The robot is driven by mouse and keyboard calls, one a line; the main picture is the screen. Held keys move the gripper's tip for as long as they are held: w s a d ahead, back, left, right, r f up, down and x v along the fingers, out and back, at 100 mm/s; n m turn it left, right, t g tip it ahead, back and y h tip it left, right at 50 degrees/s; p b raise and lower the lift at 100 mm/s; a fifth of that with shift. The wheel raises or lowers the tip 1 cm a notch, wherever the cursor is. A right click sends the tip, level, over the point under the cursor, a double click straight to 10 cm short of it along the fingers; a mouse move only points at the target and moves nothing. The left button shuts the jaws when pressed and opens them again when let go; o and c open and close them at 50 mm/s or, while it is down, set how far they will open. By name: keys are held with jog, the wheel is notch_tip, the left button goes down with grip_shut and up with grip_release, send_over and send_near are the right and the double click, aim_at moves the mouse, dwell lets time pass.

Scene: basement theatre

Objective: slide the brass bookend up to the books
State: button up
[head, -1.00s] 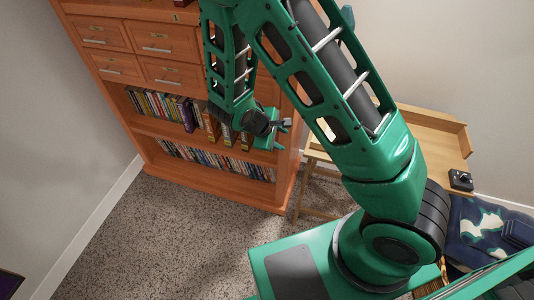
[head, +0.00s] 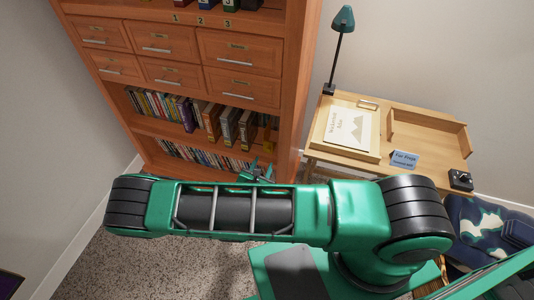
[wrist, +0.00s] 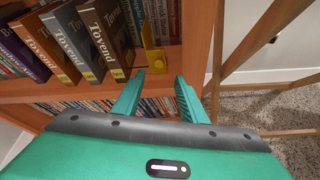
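The brass bookend (wrist: 153,59) is a yellow metal piece on the shelf, just right of the large Tovend books in the wrist view. A narrow gap seems to lie between the last book and the bookend. My gripper (wrist: 159,77) is open and empty, its two green fingers in front of the shelf edge and pointing towards the bookend. In the head view my gripper (head: 256,172) shows small above my arm link, partly hidden.
The orange wooden bookcase (head: 290,100) has drawers above and a lower shelf of thin cases (head: 205,158). Its right side panel (wrist: 197,45) stands close right of the bookend. A wooden desk (head: 430,155) with a lamp (head: 341,25) stands to the right.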

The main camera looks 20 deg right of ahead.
aim_at(268, 151)
jog(key=x, duration=1)
jog(key=shift+w+d+f, duration=0.2)
jog(key=shift+w, duration=0.15)
jog(key=shift+a, duration=0.1)
grip_shut()
